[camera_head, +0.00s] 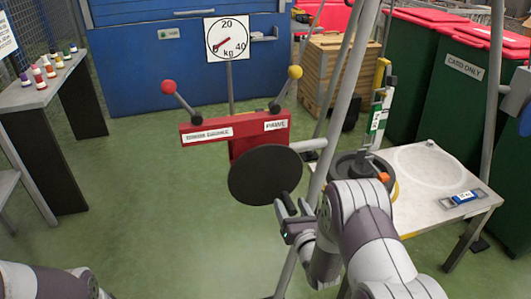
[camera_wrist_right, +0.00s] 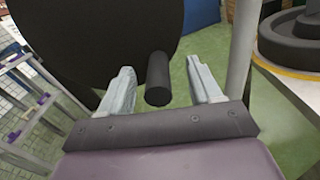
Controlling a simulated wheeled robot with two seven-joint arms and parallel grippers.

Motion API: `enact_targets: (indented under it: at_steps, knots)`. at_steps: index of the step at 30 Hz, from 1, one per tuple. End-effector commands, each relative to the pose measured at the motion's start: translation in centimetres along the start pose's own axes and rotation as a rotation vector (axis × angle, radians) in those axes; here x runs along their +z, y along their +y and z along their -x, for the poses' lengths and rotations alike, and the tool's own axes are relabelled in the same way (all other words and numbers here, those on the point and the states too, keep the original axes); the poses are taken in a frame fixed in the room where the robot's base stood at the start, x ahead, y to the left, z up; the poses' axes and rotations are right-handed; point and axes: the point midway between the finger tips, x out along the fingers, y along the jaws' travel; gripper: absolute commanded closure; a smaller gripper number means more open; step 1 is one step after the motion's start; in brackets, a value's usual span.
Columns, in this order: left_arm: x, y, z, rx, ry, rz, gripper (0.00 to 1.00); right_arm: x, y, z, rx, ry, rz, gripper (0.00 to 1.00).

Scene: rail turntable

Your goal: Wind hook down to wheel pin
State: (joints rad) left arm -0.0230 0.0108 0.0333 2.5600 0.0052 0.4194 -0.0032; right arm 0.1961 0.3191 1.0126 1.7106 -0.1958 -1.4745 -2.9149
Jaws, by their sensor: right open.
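A red winch housing (camera_head: 205,134) has a lever with a red knob (camera_head: 168,87) and a lever with a yellow knob (camera_head: 295,72). The label under the yellow-knob lever reads PAWL. A dark round crank disc (camera_head: 262,174) is in front of the housing. Its black handle (camera_wrist_right: 157,78) shows in the right wrist view between the fingers of my right gripper (camera_wrist_right: 161,86), which is open with gaps on both sides. In the head view the right gripper (camera_head: 296,207) is at the disc's lower right. A dark wheel (camera_head: 347,163) lies partly hidden behind my right arm. I cannot clearly make out the hook or pin.
A kg dial (camera_head: 227,38) stands behind the housing. Grey poles (camera_head: 345,85) rise close to my right arm. A pale table (camera_head: 420,214) stands at the right, with green bins (camera_head: 463,95) behind. A side table (camera_head: 40,90) with small bottles is at the left.

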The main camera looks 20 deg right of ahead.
Motion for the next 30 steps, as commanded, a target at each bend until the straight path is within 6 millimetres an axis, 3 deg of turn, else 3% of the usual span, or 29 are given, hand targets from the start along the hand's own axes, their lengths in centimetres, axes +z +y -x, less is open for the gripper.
enact_targets:
  at_steps: [19,30]
  knots:
    - [-0.1,0.0,1.2,0.0,0.0,0.0,1.0,0.0,0.0,7.0,-0.001,0.003,0.0,0.36]
    - [-0.1,0.0,1.2,0.0,0.0,0.0,1.0,0.0,0.0,7.8,0.001,0.001,0.0,0.36]
